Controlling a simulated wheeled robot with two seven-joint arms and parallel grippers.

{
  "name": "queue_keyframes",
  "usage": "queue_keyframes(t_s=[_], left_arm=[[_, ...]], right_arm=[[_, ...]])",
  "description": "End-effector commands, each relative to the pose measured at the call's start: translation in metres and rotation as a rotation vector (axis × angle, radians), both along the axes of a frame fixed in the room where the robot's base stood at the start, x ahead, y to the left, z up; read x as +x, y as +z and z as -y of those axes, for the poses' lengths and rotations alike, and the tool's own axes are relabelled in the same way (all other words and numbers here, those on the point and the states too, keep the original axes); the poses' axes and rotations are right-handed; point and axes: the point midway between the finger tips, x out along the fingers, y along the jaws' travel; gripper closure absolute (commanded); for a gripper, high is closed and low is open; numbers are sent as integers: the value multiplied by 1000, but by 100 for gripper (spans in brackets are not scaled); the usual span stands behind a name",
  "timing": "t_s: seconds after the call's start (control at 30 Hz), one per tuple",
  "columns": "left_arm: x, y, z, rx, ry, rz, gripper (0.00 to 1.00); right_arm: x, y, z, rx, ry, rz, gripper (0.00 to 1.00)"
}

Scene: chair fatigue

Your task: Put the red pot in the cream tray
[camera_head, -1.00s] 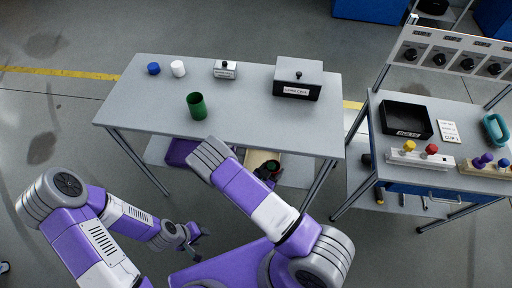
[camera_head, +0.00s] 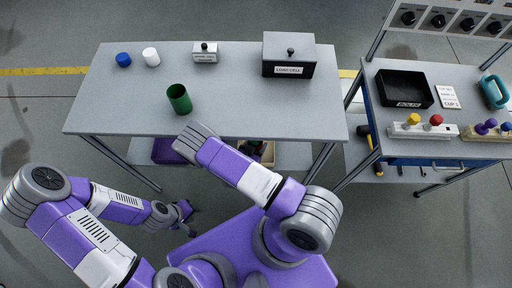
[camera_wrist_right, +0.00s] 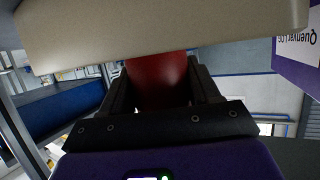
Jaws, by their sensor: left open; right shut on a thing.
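The red pot (camera_wrist_right: 158,82) is between the fingers of my right gripper (camera_wrist_right: 160,75), which is shut on it. The cream tray (camera_wrist_right: 160,35) spans the top of the right wrist view and hides the far end of the pot; I cannot tell whether they touch. In the head view the cream tray (camera_head: 269,152) is on the low shelf under the table, mostly hidden by the tabletop and my right arm. My right gripper shows there only as a dark shape (camera_head: 254,148) at the tray. My left gripper (camera_head: 185,213) is open and empty, low at left, clear of the table.
A purple tray (camera_head: 166,152) is on the same low shelf, left of the cream one. The tabletop (camera_head: 225,95) above carries a green cup (camera_head: 179,99), blue and white items and a black load cell box (camera_head: 288,58). A second bench (camera_head: 440,149) stands at right.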

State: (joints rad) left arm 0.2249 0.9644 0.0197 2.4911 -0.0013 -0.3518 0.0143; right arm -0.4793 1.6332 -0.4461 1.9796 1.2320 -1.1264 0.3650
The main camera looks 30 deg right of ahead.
Motion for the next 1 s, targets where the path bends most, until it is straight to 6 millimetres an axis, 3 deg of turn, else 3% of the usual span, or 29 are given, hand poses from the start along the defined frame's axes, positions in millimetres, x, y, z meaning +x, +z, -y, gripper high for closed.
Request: queue_keyframes(t_s=[0.03,0.13,0.5,0.53,0.67,1.0], left_arm=[[0,-7,0,0,0,0,57],[0,-12,0,0,0,0,57],[0,-10,0,0,0,1,57],[0,-10,0,0,0,1,57],[0,-10,0,0,0,1,57],[0,-10,0,0,0,1,57]], right_arm=[[-1,-12,0,-1,-1,-1,70],[-1,-23,1,-1,-1,-1,70],[0,-25,0,0,-1,0,70],[0,-25,0,0,-1,0,36],[0,-25,0,1,-1,-1,16],[0,-23,0,0,0,0,13]])
